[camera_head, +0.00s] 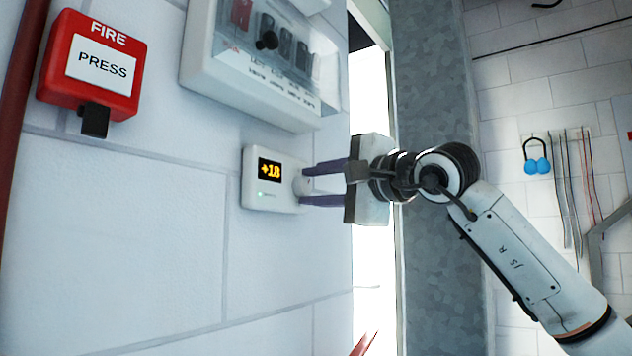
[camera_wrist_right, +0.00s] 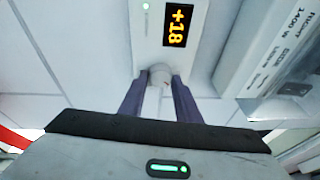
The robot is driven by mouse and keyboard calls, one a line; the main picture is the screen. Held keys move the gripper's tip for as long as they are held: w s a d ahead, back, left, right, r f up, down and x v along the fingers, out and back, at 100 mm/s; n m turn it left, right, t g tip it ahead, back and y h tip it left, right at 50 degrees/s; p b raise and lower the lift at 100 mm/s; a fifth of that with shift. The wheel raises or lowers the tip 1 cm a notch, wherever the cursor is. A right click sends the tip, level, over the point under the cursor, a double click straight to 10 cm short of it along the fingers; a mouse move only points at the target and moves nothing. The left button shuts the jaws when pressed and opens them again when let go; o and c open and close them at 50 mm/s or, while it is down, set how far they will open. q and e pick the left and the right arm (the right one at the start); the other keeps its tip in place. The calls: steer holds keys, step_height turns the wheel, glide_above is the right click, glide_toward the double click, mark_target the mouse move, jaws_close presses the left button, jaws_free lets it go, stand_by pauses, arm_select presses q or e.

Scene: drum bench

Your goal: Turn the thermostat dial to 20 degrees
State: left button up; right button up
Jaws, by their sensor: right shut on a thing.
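The thermostat (camera_head: 252,200) is a white box on the white wall. The white round dial (camera_head: 300,186) sticks out on the thermostat's right side. My right gripper (camera_head: 303,186) reaches in from the right with its two purple fingers on either side of the dial, shut on it. My left gripper is not in view.
A red fire box (camera_head: 92,65) marked PRESS hangs at the upper left. A white breaker panel (camera_head: 225,75) with a clear cover is just above the thermostat. A grey column (camera_head: 432,260) stands behind my right arm. The wall below the thermostat is clear.

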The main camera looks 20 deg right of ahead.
steer(key=shift+r+m+p, duration=0.2)
steer(key=shift+m+p, duration=0.25)
steer(key=shift+m, duration=0.55)
steer(key=m+g+p, duration=0.1)
steer(key=m+p, duration=0.1)
steer(key=m, duration=0.1)
steer(key=shift+r+h, duration=0.15)
steer(key=shift+h, duration=0.15)
steer(key=m+g+p, duration=0.1)
steer(key=m+p, duration=0.1)
steer(key=shift+r+m, duration=0.1)
steer(key=shift+m, duration=0.3)
steer(key=shift+m+g+p, duration=0.5)
steer(key=shift+m+p, duration=0.45)
steer(key=shift+m, duration=0.15)
steer(key=shift+d+m+g+y+p, duration=0.1)
steer(key=shift+m+g+y+p, duration=0.35)
steer(key=shift+m+p, duration=0.55)
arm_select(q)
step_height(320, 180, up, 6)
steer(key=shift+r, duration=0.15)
arm_select(e)
steer(key=shift+m, duration=0.5)
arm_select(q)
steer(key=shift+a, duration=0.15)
arm_select(e)
steer(key=shift+y, duration=0.25)
